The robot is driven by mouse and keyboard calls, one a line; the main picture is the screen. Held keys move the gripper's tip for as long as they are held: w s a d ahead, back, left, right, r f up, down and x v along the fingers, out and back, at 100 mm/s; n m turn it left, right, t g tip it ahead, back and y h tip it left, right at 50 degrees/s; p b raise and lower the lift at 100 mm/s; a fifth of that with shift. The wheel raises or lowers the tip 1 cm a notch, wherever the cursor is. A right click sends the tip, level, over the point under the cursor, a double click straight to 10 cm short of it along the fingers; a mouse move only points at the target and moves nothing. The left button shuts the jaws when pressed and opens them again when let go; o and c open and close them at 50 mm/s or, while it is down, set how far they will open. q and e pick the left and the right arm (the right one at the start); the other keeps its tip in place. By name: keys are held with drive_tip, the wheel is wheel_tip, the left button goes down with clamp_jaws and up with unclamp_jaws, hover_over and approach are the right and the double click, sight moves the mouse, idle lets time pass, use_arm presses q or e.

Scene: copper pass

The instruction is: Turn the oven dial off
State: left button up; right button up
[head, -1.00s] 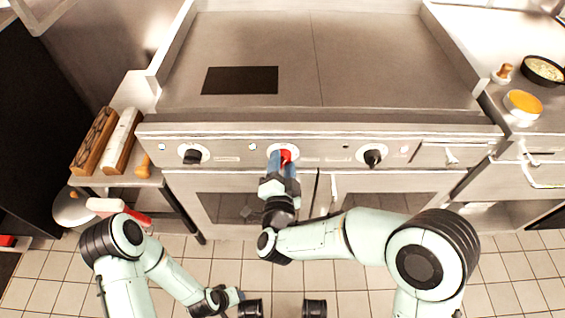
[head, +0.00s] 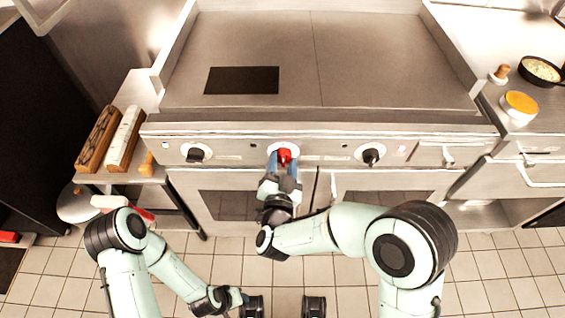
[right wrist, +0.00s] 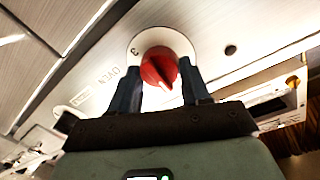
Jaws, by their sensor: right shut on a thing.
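The red oven dial (head: 284,154) sits on a white round plate in the middle of the range's front panel. In the right wrist view the red dial (right wrist: 159,68) has a dark pointer line, with the word OVEN and a 3 to its left. My right gripper (head: 284,163) is shut on the dial, with one blue finger on each side. In the right wrist view the right gripper (right wrist: 160,84) partly hides the dial's lower edge. My left gripper (head: 242,298) is low over the floor, away from the range; its fingers are too small to read.
Black dials (head: 196,153) and (head: 372,154) flank the red one. The range's flat top (head: 380,60) is bare except for a dark rectangle. Oven door handles lie below the panel. A side table (head: 140,92) with loaves stands at left, a counter with pans at right.

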drive_tip(key=shift+w+r, duration=0.1)
drive_tip(key=shift+r, duration=0.05)
drive_tip(key=o, duration=1.1)
drive_tip(key=shift+c, duration=0.2)
use_arm(q)
drive_tip(key=shift+s+d+r, duration=0.2)
drive_tip(key=shift+s+r, duration=0.15)
drive_tip(key=shift+s, duration=0.1)
use_arm(e)
drive_tip(key=s+a, duration=0.1)
drive_tip(key=s, duration=1.2)
drive_tip(key=shift+s+r, duration=0.15)
drive_tip(key=shift+s, duration=0.05)
